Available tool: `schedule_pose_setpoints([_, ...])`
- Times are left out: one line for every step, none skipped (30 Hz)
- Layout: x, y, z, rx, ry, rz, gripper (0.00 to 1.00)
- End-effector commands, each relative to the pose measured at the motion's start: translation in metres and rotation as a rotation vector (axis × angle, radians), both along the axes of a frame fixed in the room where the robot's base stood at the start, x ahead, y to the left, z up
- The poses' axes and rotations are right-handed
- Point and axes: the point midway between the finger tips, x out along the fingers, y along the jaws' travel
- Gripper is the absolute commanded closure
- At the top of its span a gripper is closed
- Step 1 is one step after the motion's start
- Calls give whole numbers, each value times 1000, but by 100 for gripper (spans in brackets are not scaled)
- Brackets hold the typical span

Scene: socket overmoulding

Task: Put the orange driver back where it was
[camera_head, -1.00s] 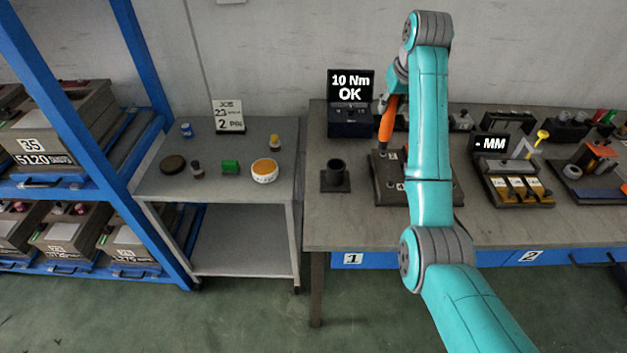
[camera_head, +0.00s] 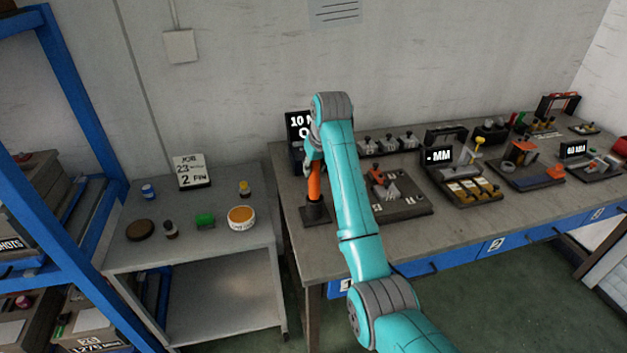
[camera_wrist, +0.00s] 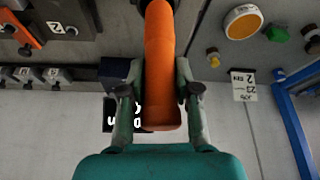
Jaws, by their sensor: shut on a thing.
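The orange driver (camera_head: 315,183) is upright in my gripper (camera_head: 313,160), at the left end of the bench. In the wrist view the driver (camera_wrist: 160,60) lies between the two fingers of my gripper (camera_wrist: 159,92), which are closed on its sides. The black round holder (camera_head: 314,214) on a square base stands right below the driver. The driver's lower end meets the holder's top in the head view; I cannot tell whether it is inside or just above. My arm hides part of the gripper.
A display (camera_head: 298,128), partly hidden by my arm, stands behind the holder. A dark fixture plate (camera_head: 405,208) lies to the right, with more fixtures beyond. A grey side table (camera_head: 180,245) with small jars and a sign (camera_head: 191,171) stands to the left, beside a blue rack (camera_head: 75,90).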

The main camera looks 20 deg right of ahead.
Motion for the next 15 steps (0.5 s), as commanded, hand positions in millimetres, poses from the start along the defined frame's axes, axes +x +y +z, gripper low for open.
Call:
schedule_pose_setpoints([0, 0, -2, 0, -2, 0, 100])
schedule_pose_setpoints([0, 0, -4, 0, -2, 0, 100])
schedule_pose_setpoints([0, 0, -8, 0, -1, 0, 100])
schedule_pose_setpoints([0, 0, -11, 0, -1, 0, 100])
schedule_pose_setpoints([0, 0, -16, 0, 0, 0, 100])
schedule_pose_setpoints([0, 0, -21, 0, 1, 0, 100])
schedule_pose_setpoints([0, 0, -25, 0, 1, 0, 100])
schedule_pose_setpoints([0, 0, -29, 0, 0, 0, 100])
schedule_pose_setpoints([0, 0, -33, 0, -1, 0, 100])
schedule_pose_setpoints([0, 0, -35, 0, -1, 0, 100])
schedule_pose_setpoints([0, 0, -37, 0, -1, 0, 100])
schedule_pose_setpoints([0, 0, -37, 0, -2, 0, 100])
schedule_pose_setpoints([0, 0, -37, 0, -2, 0, 100])
schedule_pose_setpoints([0, 0, -37, 0, -2, 0, 100])
schedule_pose_setpoints([0, 0, -37, 0, -2, 0, 100])
